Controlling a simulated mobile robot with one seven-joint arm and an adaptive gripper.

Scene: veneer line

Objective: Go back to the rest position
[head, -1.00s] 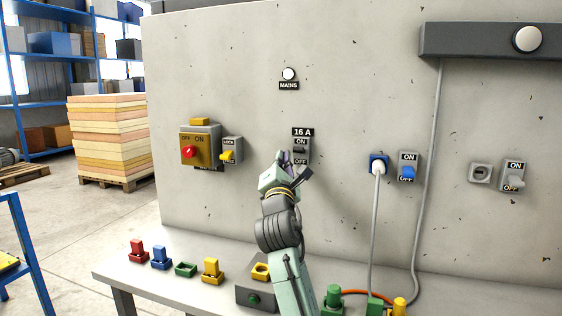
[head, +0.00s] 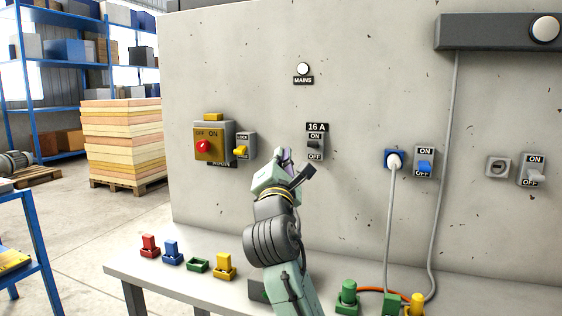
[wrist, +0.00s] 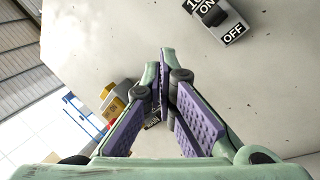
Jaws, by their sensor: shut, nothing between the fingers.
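My gripper (head: 285,158) is in front of the wall panel, a little left of and below the 16 A switch (head: 315,143). It is apart from the switch as far as the views show. In the wrist view my gripper (wrist: 164,75) has its purple-padded fingers together at the tips with nothing held. The 16 A switch also shows in the wrist view (wrist: 218,20), at the upper right, clear of the fingers. Its dark lever sits near the ON label.
The yellow main switch box (head: 208,145) with a red knob is left of my gripper. A blue plug (head: 393,160) with a grey cable is to the right. Below, a bench (head: 130,262) carries several coloured blocks. Open floor lies at the left, before a stacked pallet (head: 122,145).

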